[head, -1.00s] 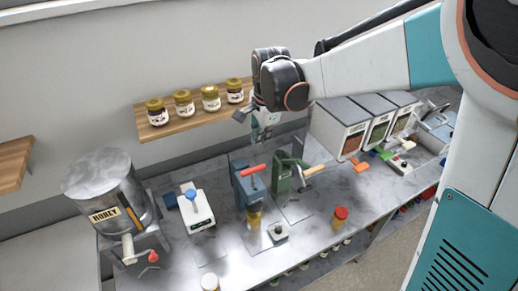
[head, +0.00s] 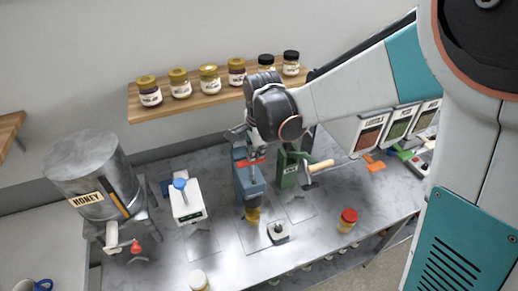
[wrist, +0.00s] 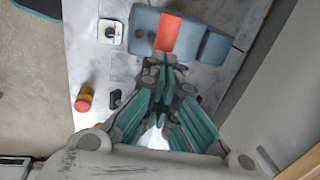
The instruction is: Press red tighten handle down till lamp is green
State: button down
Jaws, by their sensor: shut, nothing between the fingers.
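The red handle (head: 250,162) sits on top of the blue capping press (head: 249,185), near the middle of the bench. A jar with a yellow lid (head: 253,215) stands under the press. In the wrist view the red handle (wrist: 167,38) lies across the blue press (wrist: 144,22), just beyond my fingertips. My gripper (head: 251,148) is shut and empty, pointing down just above the handle; I cannot tell whether it touches. The gripper also shows in the wrist view (wrist: 164,66). I cannot make out a lit lamp on the press.
A green press (head: 289,168) with a wooden-coloured handle stands close to the right. A white scale (head: 187,200) and a honey tank (head: 87,180) are to the left. A shelf with jars (head: 200,100) is behind.

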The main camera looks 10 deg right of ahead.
jog(key=b, duration=0.6)
send_over(256, 177)
jog(key=f, duration=0.4)
jog(key=s+f, duration=0.1)
jog(key=f, duration=0.1)
jog(key=shift+f, duration=0.25)
jog(key=shift+s+d+f, duration=0.15)
jog(key=shift+s+f, duration=0.1)
jog(key=shift+s, duration=0.25)
jog(key=shift+w+f, duration=0.15)
jog(key=c, duration=2.4)
grip_release()
jog(key=shift+w+f, duration=0.1)
jog(key=shift+w, duration=0.15)
